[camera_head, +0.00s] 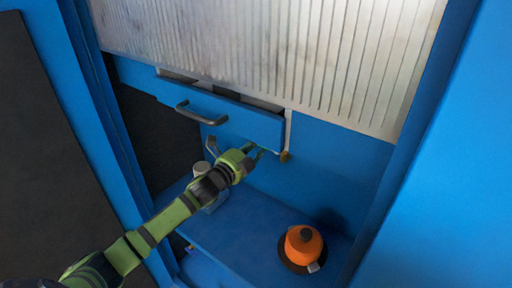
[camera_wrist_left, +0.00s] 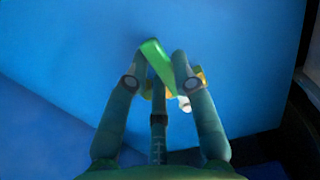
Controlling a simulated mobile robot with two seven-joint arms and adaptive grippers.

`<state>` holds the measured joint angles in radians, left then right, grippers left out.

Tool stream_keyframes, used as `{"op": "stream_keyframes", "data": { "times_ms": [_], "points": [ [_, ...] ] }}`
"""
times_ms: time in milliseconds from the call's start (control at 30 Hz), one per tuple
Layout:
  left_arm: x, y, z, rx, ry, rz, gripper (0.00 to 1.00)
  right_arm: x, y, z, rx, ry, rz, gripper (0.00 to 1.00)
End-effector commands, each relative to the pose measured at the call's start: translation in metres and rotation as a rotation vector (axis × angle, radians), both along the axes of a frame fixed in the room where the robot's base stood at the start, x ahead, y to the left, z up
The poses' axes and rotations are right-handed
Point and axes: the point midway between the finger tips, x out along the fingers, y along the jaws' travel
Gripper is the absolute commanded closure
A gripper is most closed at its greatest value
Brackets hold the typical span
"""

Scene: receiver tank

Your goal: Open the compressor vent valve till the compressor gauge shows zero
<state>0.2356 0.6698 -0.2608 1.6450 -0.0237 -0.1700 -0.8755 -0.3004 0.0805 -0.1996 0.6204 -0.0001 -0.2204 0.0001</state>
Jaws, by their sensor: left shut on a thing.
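My left gripper (camera_head: 258,152) reaches in from the lower left, under the blue drawer-like panel. In the left wrist view its fingers (camera_wrist_left: 162,68) are closed around a bright green lever (camera_wrist_left: 154,60), which I take to be the vent valve's handle. Brass-coloured parts (camera_wrist_left: 199,77) and a small pale round end (camera_wrist_left: 184,104) show behind the right finger. In the head view a small brass fitting (camera_head: 285,156) sits just right of the fingertips, below the panel's corner. The lever's exact angle is hard to tell. No readable compressor gauge shows. My right gripper is not in view.
The blue panel (camera_head: 240,122) with a dark bar handle (camera_head: 201,114) lies just above my gripper. A grey cylindrical part (camera_head: 201,170) stands beside my wrist. An orange domed object (camera_head: 303,245) sits on the blue ledge (camera_head: 235,237) at lower right. Blue posts flank the opening.

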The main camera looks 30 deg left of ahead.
Motion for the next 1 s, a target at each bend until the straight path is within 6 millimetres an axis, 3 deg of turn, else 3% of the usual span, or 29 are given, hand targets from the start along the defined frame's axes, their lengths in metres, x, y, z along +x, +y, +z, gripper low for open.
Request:
{"op": "stream_keyframes", "data": {
  "times_ms": [267, 1000],
  "points": [
    [0.0, 0.0, 0.014, 0.16, -0.023, 0.0, 1.0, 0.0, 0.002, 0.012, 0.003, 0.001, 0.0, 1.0],
    [-0.002, -0.018, 0.054, 0.848, -0.122, 0.001, 1.0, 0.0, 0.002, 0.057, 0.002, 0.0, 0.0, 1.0]
  ]
}}
